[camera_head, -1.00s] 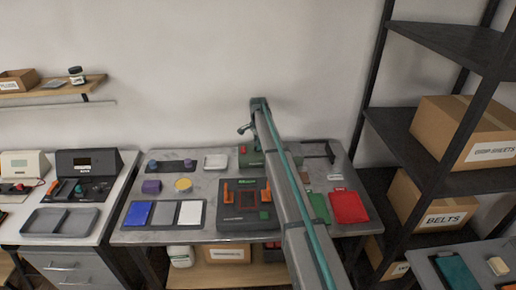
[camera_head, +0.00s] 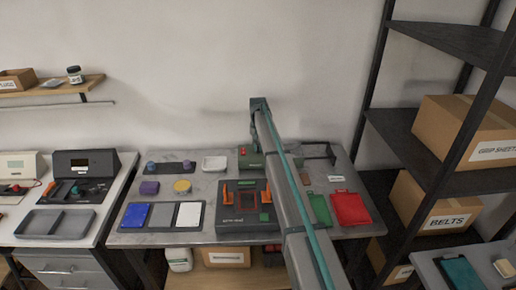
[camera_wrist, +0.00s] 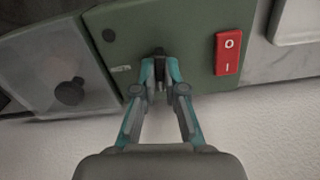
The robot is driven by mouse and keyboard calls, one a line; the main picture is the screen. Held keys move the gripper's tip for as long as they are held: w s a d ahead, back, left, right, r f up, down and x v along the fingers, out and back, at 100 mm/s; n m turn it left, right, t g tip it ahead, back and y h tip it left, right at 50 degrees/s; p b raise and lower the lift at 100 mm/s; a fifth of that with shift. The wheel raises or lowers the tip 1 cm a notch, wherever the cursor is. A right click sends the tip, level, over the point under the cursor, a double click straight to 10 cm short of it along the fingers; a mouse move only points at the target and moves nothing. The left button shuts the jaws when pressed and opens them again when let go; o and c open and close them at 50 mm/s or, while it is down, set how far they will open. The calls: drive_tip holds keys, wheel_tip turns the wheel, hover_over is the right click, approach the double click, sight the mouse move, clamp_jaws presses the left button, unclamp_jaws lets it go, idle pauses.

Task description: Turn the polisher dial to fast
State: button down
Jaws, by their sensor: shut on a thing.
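The green polisher (camera_wrist: 190,32) fills much of the wrist view, and its left end shows at the back of the bench in the head view (camera_head: 248,161). My gripper (camera_wrist: 160,66) is shut on a small black dial (camera_wrist: 158,51) on the polisher's green face. The fingertips cover much of the dial, so its pointer direction cannot be read. A small pale label (camera_wrist: 121,69) left of the dial is too blurred to read. A red rocker switch (camera_wrist: 229,53) marked O and I sits right of the dial. In the head view my arm hides the gripper and dial.
A grey cover with a black knob (camera_wrist: 69,91) adjoins the polisher at left in the wrist view. The bench holds a dark fixture with orange clamps (camera_head: 246,197), a red tray (camera_head: 350,208) and coloured pads (camera_head: 135,215). A dark shelf rack (camera_head: 403,135) stands at right.

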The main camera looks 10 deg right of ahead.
drive_tip(key=shift+n, duration=0.8)
drive_tip(key=c, duration=1.2)
unclamp_jaws()
drive_tip(key=shift+c, duration=0.2)
wheel_tip(320, 180, up, 12)
